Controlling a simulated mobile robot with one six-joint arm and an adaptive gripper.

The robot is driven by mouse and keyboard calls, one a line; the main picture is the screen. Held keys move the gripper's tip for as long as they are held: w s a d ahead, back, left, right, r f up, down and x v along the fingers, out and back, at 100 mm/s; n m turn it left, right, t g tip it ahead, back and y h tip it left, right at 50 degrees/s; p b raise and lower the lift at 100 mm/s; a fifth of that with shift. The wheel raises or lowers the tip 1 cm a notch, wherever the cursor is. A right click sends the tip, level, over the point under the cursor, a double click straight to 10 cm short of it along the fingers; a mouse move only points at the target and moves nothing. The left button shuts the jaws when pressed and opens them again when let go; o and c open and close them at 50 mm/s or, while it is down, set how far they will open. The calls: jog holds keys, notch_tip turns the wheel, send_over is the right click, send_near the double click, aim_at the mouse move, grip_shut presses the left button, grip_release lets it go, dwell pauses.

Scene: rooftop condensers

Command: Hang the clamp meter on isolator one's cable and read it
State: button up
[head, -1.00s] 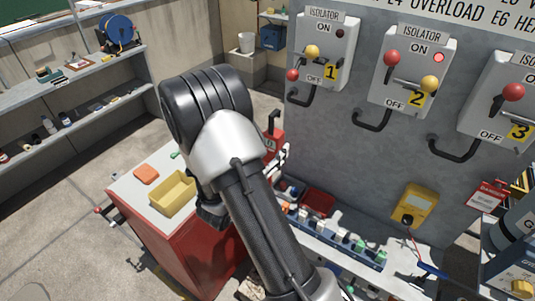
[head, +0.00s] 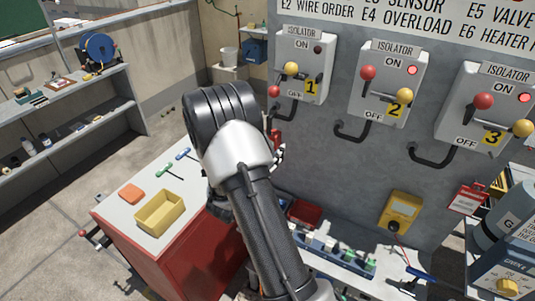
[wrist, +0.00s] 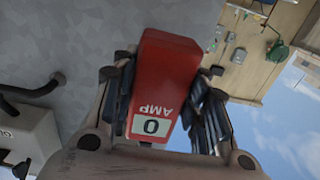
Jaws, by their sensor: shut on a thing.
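My gripper (wrist: 168,75) is shut on the red clamp meter (wrist: 166,65), with fingers on both of its sides. The meter's display (wrist: 151,127) reads 0, and its lettering is upside down in the wrist view. In the head view my arm hides most of the gripper; a bit of the red meter (head: 277,137) shows beside it. Isolator one (head: 302,68) is on the grey panel, its lamp dark. Its black cable (head: 279,118) bends down from the box, close to the meter in the picture; I cannot tell whether they touch. The meter's jaw is hidden.
Isolators two (head: 392,83) and three (head: 484,105) have lit red lamps and their own cables. Below are a terminal strip (head: 335,252) and a yellow meter (head: 401,212). A red cabinet (head: 185,255) bears a yellow tray (head: 160,212). A stocked shelf (head: 100,105) stands left.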

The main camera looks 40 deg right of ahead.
aim_at(279, 142)
jog(key=shift+w+d+f+b, duration=0.15)
jog(key=shift+w+d+f, duration=0.1)
jog(key=shift+d, duration=0.55)
jog(key=shift+w+d+f+b, duration=0.2)
jog(key=shift+w+d+f, duration=0.05)
jog(key=shift+d, duration=0.6)
jog(key=shift+w+d+f+b, duration=0.15)
jog(key=shift+w+d+f, duration=0.1)
jog(key=shift+d, duration=0.55)
jog(key=o, duration=1.3)
jog(key=shift+a, duration=0.1)
jog(key=v, duration=1.2)
